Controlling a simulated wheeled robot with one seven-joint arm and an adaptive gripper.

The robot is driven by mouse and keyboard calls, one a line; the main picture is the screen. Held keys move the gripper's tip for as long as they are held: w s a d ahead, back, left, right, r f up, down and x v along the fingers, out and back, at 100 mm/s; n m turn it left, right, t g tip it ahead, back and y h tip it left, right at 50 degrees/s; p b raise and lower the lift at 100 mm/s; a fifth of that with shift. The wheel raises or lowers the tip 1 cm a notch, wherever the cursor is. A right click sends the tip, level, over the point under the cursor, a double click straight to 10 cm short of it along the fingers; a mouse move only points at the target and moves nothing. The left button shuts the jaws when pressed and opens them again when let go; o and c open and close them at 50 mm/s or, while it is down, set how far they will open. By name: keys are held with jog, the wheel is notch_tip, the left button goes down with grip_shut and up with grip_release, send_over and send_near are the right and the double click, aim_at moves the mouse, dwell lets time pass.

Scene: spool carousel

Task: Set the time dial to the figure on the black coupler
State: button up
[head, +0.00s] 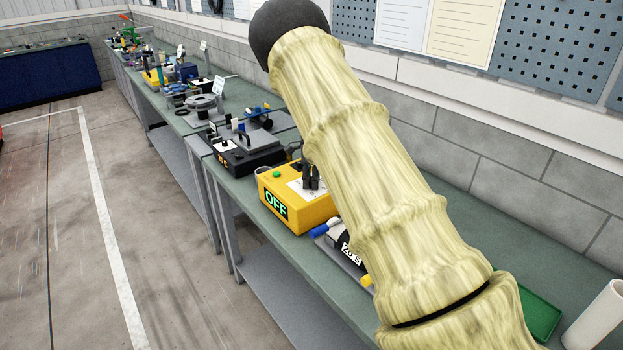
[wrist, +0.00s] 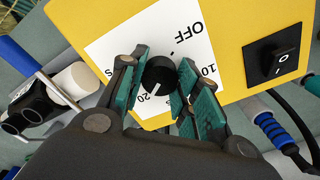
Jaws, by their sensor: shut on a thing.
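The yellow timer box (head: 312,211) stands on the bench, with OFF on its front display. It also fills much of the wrist view (wrist: 235,22). Its time dial (wrist: 158,77) is a black knob on a white scale plate marked OFF, 10 and 20. The knob's white line points down, close to the 20. My gripper (wrist: 160,82) is shut on the dial, one green-padded finger at each side. In the head view my gripper (head: 311,180) is over the box, partly hidden by my arm. The black coupler (head: 352,240) beside the box bears a label reading 20 s.
A black rocker switch (wrist: 280,54) sits on the box face, right of the dial in the wrist view. A black device (head: 243,157) with a grey plate stands beyond the box. A green tray (head: 541,316) lies nearer.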

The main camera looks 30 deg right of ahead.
jog(key=shift+d+r+m, duration=0.1)
jog(key=shift+m, duration=0.4)
jog(key=o, duration=1.1)
jog(key=shift+c, duration=0.2)
notch_tip(320, 180, up, 12)
dwell(0.3)
